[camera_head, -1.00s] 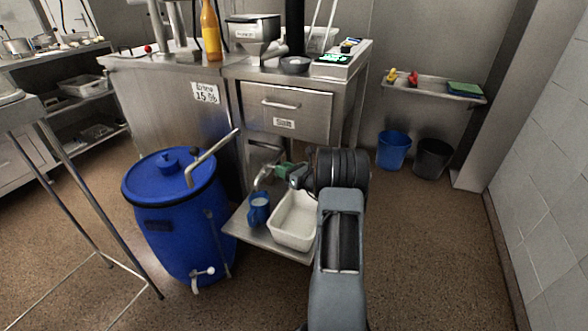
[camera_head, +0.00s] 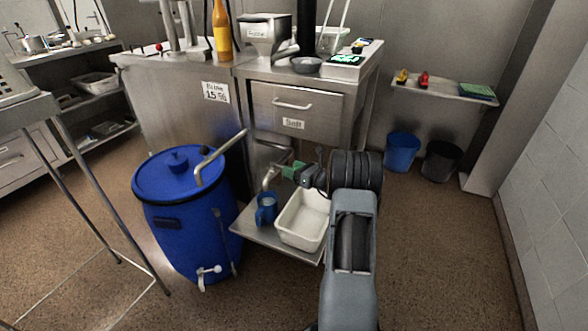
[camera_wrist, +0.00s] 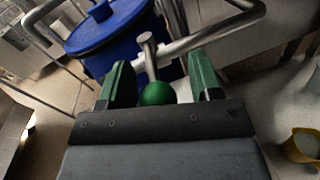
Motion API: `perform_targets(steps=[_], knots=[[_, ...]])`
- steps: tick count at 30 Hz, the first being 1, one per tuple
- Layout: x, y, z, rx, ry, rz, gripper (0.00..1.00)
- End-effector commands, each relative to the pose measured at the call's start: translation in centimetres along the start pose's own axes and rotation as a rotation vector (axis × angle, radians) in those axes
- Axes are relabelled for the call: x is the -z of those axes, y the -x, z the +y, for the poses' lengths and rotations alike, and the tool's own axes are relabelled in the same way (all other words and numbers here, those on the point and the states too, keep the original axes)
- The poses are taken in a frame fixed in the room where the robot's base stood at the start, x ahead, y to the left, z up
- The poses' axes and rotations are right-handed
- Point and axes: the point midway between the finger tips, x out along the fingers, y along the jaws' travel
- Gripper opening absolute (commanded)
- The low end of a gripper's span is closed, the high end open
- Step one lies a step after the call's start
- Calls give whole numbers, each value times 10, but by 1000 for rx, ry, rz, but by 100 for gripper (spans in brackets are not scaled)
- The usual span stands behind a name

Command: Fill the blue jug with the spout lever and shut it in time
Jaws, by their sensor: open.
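The blue jug (camera_head: 266,210) stands upright on the low metal shelf, below the curved metal spout (camera_head: 268,178). Its inside looks pale, but I cannot tell how full it is. My gripper (camera_head: 287,170), with green fingers, is just right of the spout in the head view. In the wrist view my gripper (camera_wrist: 163,76) is open, and the lever's green ball knob (camera_wrist: 157,93) sits between its fingers with a gap on each side. The lever's metal rod (camera_wrist: 149,54) rises behind the knob. I cannot make out the jug in the wrist view.
A white tray (camera_head: 290,238) sits right of the jug on the metal shelf (camera_head: 247,229). A large blue barrel (camera_head: 181,232) with a white tap stands to the left. A yellow-edged object (camera_wrist: 303,146) shows at the right in the wrist view.

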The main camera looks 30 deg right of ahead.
Motion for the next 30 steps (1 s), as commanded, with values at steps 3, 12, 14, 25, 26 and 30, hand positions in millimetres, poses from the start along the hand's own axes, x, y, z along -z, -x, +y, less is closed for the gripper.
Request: perform_targets(steps=[3, 12, 14, 25, 26, 30], knots=[[0, 5, 0, 1, -1, 1, 58], [-3, 56, 0, 4, -2, 0, 58], [-3, 69, -1, 5, -2, 0, 58], [-1, 126, -1, 2, 0, -1, 58], [-1, 128, -1, 1, 0, 0, 58], [0, 136, -1, 2, 0, 0, 58]])
